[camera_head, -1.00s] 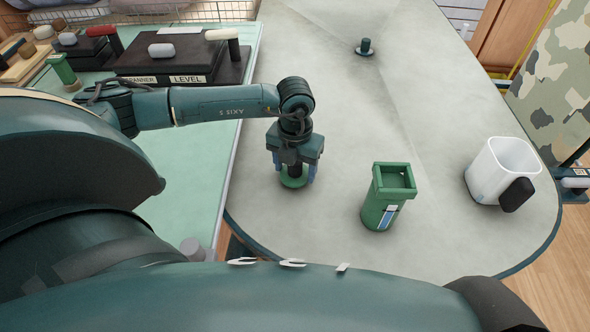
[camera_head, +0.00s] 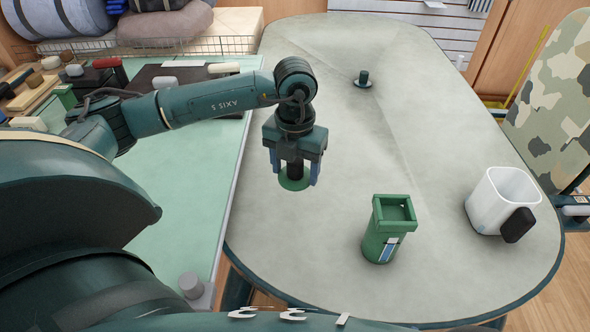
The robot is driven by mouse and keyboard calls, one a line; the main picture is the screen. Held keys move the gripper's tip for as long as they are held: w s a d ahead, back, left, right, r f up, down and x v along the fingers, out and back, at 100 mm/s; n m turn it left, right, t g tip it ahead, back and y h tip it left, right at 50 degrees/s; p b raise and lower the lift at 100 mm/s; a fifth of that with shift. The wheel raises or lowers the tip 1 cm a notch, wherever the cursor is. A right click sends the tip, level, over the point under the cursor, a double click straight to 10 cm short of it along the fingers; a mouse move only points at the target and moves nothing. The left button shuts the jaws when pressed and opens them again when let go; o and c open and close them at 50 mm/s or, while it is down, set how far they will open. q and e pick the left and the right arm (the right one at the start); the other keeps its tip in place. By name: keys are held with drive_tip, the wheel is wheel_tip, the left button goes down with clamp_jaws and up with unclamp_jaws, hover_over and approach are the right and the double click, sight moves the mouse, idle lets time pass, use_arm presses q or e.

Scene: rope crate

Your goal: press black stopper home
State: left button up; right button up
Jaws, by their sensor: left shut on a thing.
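My left gripper (camera_head: 294,178) points down over the left part of the grey table, shut on a stopper. This stopper has a black upright stem (camera_head: 295,169) and a round green disc (camera_head: 293,184) below the fingertips. It appears to hang above the table, though the gap is hard to judge. A green canister (camera_head: 381,247) with a square open collar stands to its right, apart from it. A second, dark green stopper-like piece (camera_head: 363,79) on a disc stands at the far middle of the table. My right gripper is not in view.
A white mug (camera_head: 487,205) with a black handle stands at the right edge of the grey table (camera_head: 450,110). A pale green surface (camera_head: 185,185) adjoins at left, with dark trays and tools behind. The table's middle is clear.

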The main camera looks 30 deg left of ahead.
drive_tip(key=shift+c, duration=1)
